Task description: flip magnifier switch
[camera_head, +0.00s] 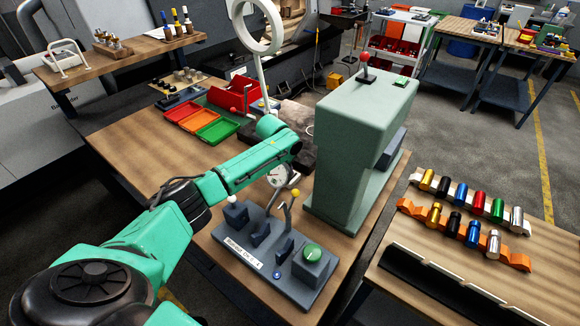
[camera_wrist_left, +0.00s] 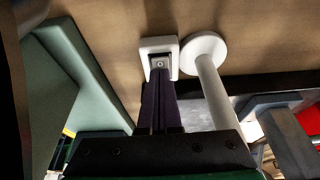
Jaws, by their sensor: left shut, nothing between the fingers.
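The magnifier shows in the head view as a white ring (camera_head: 275,38) on a white post above the bench. In the left wrist view its round white foot (camera_wrist_left: 203,50) and post (camera_wrist_left: 214,92) stand right of my fingers. A small white switch box (camera_wrist_left: 158,44) sits on the wood beside the foot, with a grey part on its face. My left gripper (camera_wrist_left: 160,74) is shut and empty, its dark fingertips at the box's near side. I cannot tell if they touch it. In the head view the fingers are hidden by my own wrist. My right gripper is out of view.
A green-grey press (camera_head: 345,145) stands right of my left arm. A control panel with a green button (camera_head: 312,252) and levers lies in front. Red and green trays (camera_head: 217,130) lie behind the arm. A side table (camera_head: 460,250) holds coloured cylinders.

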